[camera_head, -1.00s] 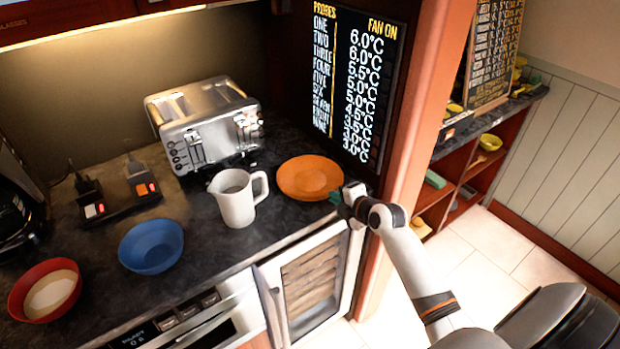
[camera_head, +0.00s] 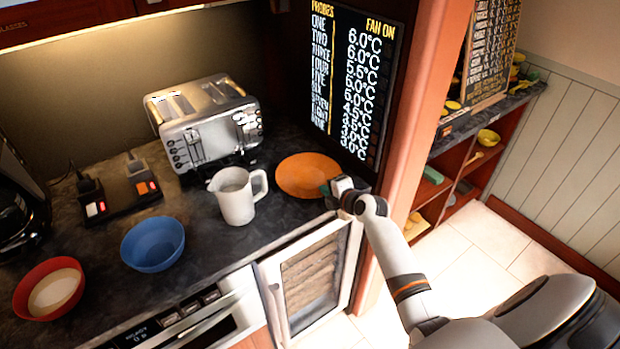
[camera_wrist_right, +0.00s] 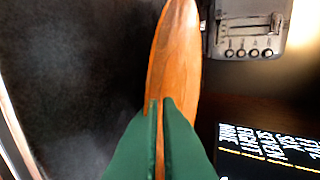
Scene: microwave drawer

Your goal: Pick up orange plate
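The orange plate (camera_head: 306,174) lies on the dark counter, right of the white jug and below the display board. My right gripper (camera_head: 329,190) is at the plate's right front rim. In the right wrist view the plate (camera_wrist_right: 175,60) shows as a narrow orange shape, seen almost edge-on. The green fingers of my right gripper (camera_wrist_right: 159,105) are close together there, with a thin strip of orange rim between them. The plate still appears to rest on the counter. My left gripper is not in view.
A white jug (camera_head: 236,198) stands just left of the plate. A toaster (camera_head: 208,125) is behind it. A blue bowl (camera_head: 152,244) and a red bowl (camera_head: 48,288) are at the left. A display board (camera_head: 355,80) and an orange-brown post (camera_head: 425,100) border the right side.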

